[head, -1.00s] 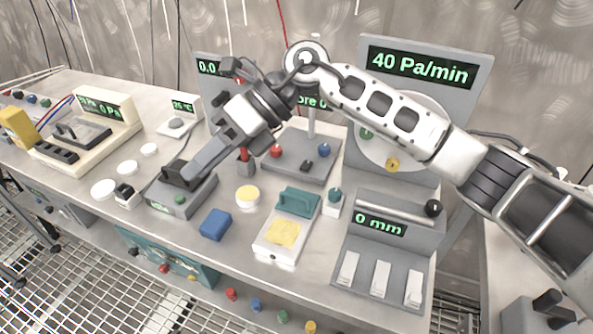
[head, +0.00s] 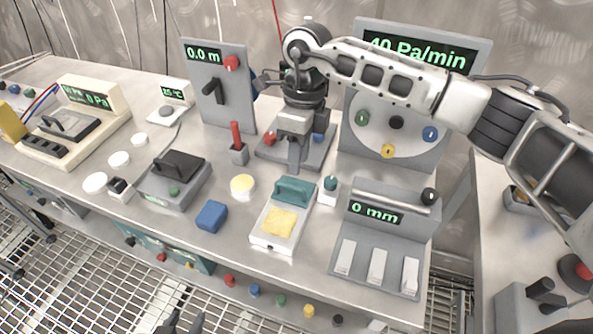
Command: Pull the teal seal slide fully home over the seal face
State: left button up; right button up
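The teal seal slide (head: 294,190) is a block with a raised handle. It sits at the far end of a small white base (head: 262,240) on the bench. The yellow seal face (head: 279,222) lies uncovered at the near end of that base. My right gripper (head: 294,168) points down just behind and above the slide's handle, and I see no clear contact. Its fingers are seen edge-on, so their gap is hidden. Two dark fingertips of my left gripper (head: 184,323) show apart at the bottom edge, well below the bench front.
A grey box with a black handle (head: 174,182) is further left.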

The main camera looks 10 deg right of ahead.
aim_at(295, 186)
jog(key=shift+s+a+f+p, duration=0.1)
jog(key=shift+s+f, duration=0.05)
jog(key=shift+f, duration=0.7)
jog(key=shift+s+a+f+p, duration=0.1)
jog(key=shift+f, duration=0.8)
jog(key=shift+s+a+f+p, duration=0.1)
jog(key=shift+s+f, duration=0.05)
jog(key=shift+f, duration=0.7)
grip_shut()
